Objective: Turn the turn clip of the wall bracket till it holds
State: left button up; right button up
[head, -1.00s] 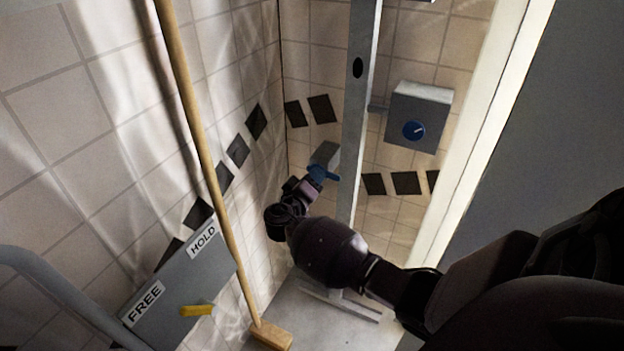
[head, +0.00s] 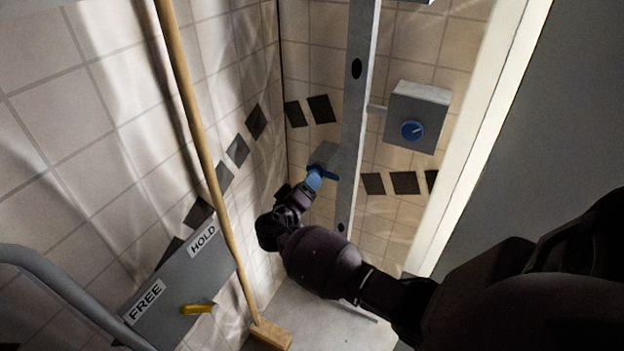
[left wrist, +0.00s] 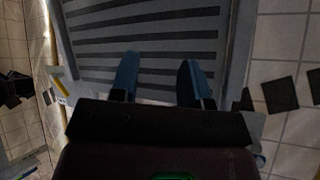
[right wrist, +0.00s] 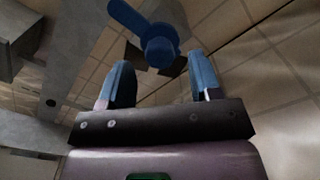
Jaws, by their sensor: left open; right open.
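The blue turn clip (head: 325,172) sits on the front of a grey wall bracket (head: 325,153), left of the metal upright in the head view. In the right wrist view the clip (right wrist: 160,45) shows a round hub with a lever pointing up and left. My right gripper (head: 312,182) is close to the clip, its fingers just below it. In the right wrist view the gripper (right wrist: 162,80) is open, with the hub beyond and between its fingertips; contact is not clear. My left gripper (left wrist: 160,78) is open and empty before a dark-striped grey panel (left wrist: 150,45).
A grey metal upright (head: 355,110) stands right beside the bracket. A grey box with a blue knob (head: 412,130) is farther right. A broom (head: 200,140) leans at left, near a FREE/HOLD plate (head: 165,295) with a yellow handle (head: 197,309).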

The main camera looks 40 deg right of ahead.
pick_arm(q)
jog(key=shift+s+a+f+p, duration=0.1)
jog(key=shift+s+a+p, duration=0.05)
jog(key=shift+s+p, duration=0.15)
pick_arm(e)
jog(key=v, duration=0.7)
jog(key=shift+a, duration=0.25)
jog(key=shift+s, duration=0.1)
pick_arm(q)
jog(key=shift+w, duration=0.1)
